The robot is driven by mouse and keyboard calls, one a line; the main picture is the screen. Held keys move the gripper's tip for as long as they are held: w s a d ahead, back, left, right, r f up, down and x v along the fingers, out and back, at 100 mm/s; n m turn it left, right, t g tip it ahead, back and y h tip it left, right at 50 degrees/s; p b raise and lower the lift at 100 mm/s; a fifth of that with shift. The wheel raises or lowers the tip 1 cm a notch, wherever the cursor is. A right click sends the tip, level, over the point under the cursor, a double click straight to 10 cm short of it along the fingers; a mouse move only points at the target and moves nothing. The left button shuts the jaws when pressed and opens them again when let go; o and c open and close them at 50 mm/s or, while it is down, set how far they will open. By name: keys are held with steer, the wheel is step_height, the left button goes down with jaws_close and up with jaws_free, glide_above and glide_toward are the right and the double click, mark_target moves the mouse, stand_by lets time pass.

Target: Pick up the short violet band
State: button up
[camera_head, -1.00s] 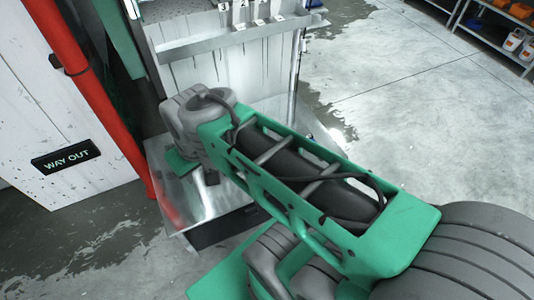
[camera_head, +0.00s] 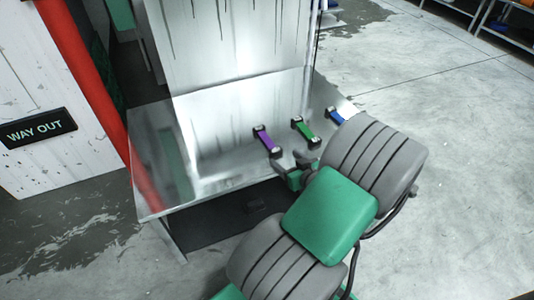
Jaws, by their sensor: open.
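The short violet band (camera_head: 264,139) lies on the shiny metal bench top (camera_head: 228,172), with a dark block with a pale top at each end. My gripper (camera_head: 285,166) is just below and to the right of the violet band, close to its near end block. My arm and wrist hide most of the gripper, and its fingers are hard to make out. I cannot tell whether it touches the band. Nothing is seen held in it.
A green band (camera_head: 304,130) and a blue band (camera_head: 335,116) lie to the right of the violet one. An upright metal panel (camera_head: 230,60) stands behind. A red post (camera_head: 85,85) and a white wall with a WAY OUT sign (camera_head: 38,129) are at left.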

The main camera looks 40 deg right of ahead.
mark_target(276, 150)
steer(key=x, duration=0.2)
steer(key=b+x, duration=0.1)
steer(key=x, duration=0.1)
steer(key=b+x, duration=0.1)
steer(key=x, duration=0.2)
steer(key=shift+w+d+r, duration=0.1)
steer(key=shift+d, duration=0.2)
steer(key=shift+r, duration=0.1)
jaws_close()
